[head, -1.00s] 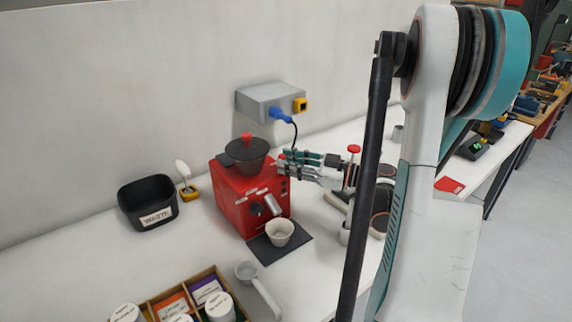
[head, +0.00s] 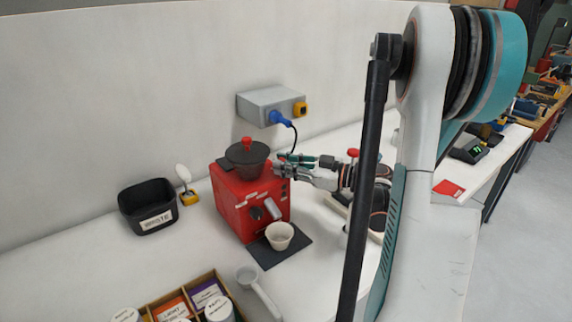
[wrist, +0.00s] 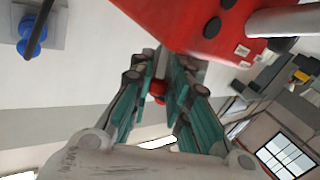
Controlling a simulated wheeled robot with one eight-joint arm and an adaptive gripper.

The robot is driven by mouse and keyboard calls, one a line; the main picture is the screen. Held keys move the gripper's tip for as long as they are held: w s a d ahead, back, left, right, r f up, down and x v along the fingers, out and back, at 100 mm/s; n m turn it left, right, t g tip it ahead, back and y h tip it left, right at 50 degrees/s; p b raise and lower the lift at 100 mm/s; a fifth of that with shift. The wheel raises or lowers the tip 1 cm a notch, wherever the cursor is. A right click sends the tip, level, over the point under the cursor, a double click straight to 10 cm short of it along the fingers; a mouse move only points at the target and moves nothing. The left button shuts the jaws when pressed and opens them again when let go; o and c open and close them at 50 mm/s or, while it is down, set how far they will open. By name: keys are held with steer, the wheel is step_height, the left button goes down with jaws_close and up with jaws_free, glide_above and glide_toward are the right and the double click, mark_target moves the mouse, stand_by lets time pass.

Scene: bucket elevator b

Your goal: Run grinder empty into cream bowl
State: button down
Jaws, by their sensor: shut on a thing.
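The red grinder (head: 235,205) stands on the white bench, with a dark lidded hopper (head: 247,158) on top. The cream bowl (head: 279,235) stands upright on a dark mat (head: 284,252) in front of it, below the grey spout (head: 273,209). The bowl looks empty. My gripper (head: 287,165) is at the grinder's upper right side. In the wrist view the gripper (wrist: 160,88) is shut on a small red part (wrist: 158,91), mostly hidden between the fingers. The grinder body (wrist: 180,22) fills the upper middle there; I cannot tell whether the red part is joined to it.
A blue plug (head: 281,118) sits in the grey wall box (head: 268,104), its cord hanging behind my gripper. A black waste bin (head: 148,207) stands left, a scoop (head: 258,290) and a partitioned wooden box (head: 172,305) in front. My arm blocks the view to the right.

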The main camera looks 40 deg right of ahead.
steer(key=g+p, duration=0.1)
steer(key=p, duration=0.1)
steer(key=w+r+m+g+h+p, duration=0.1)
steer(key=shift+m+g+p, duration=0.3)
steer(key=shift+p, duration=0.1)
steer(key=shift+w+d+m+g+h+p, duration=0.15)
steer(key=shift+w+m+g+p, duration=0.25)
steer(key=shift+g+p, duration=0.45)
steer(key=shift+w+a+m+g+h+p, duration=0.1)
steer(key=shift+w+m+g+h+p, duration=0.25)
steer(key=shift+g+p, duration=0.5)
steer(key=shift+f, duration=0.1)
steer(key=c, duration=1.7)
jaws_free()
steer(key=shift+w, duration=0.1)
steer(key=shift+d, duration=0.1)
steer(key=shift+v, duration=4.05)
steer(key=shift+w, duration=0.15)
